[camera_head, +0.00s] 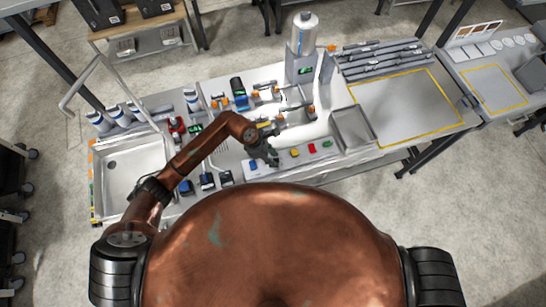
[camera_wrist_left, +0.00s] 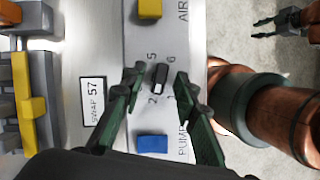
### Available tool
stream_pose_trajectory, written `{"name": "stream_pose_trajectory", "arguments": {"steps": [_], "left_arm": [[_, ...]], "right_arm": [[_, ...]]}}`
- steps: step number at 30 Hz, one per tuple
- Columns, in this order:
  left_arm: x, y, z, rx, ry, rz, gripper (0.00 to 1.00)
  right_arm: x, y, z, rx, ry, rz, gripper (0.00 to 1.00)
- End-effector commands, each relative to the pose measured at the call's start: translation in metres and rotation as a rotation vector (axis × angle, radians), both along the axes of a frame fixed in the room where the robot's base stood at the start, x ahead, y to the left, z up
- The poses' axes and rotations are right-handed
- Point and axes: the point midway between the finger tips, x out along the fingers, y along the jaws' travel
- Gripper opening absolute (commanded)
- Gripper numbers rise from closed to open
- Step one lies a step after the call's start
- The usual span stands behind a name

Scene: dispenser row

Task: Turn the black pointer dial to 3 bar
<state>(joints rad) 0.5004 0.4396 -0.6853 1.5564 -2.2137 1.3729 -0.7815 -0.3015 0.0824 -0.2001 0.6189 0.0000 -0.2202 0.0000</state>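The black pointer dial (camera_wrist_left: 160,77) sits on a light grey panel strip (camera_wrist_left: 192,50) in the left wrist view. The numbers 5 and 6 show above it, and 2 and what looks like 1 below it. A pale mark shows at its lower end, towards the gap between 2 and 1. The 3 is not visible. My left gripper (camera_wrist_left: 160,71) is open, one dark green finger on each side of the dial with gaps to it. In the head view the left gripper (camera_head: 265,157) is over the panel and hides the dial. My right gripper (camera_wrist_left: 257,28) appears open at the upper right.
A blue button (camera_wrist_left: 152,144) lies below the dial and a yellow one (camera_wrist_left: 150,8) above it. A "SWAP 57" label (camera_wrist_left: 93,101) is on the left. In the head view, red (camera_head: 312,148) and green (camera_head: 327,143) buttons continue rightwards, then a metal tray (camera_head: 352,129). A sink (camera_head: 130,172) is left.

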Motion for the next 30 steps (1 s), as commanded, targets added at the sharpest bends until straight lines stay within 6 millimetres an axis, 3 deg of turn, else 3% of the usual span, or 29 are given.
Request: {"name": "stream_pose_trajectory", "arguments": {"steps": [5,17,30], "left_arm": [[0.0000,-0.0005,0.0000,0.000,0.000,-0.001,0.28],[0.0000,-0.0008,0.0004,-0.001,0.000,-0.001,0.00],[0.0014,-0.0005,-0.0008,0.000,-0.004,-0.022,0.00]], "right_arm": [[0.0012,0.0014,-0.0003,0.001,-0.002,0.000,0.28],[0.0030,0.0050,-0.0004,0.006,-0.004,-0.001,0.28],[0.0030,0.0043,-0.0074,0.005,-0.003,0.000,0.28]]}}
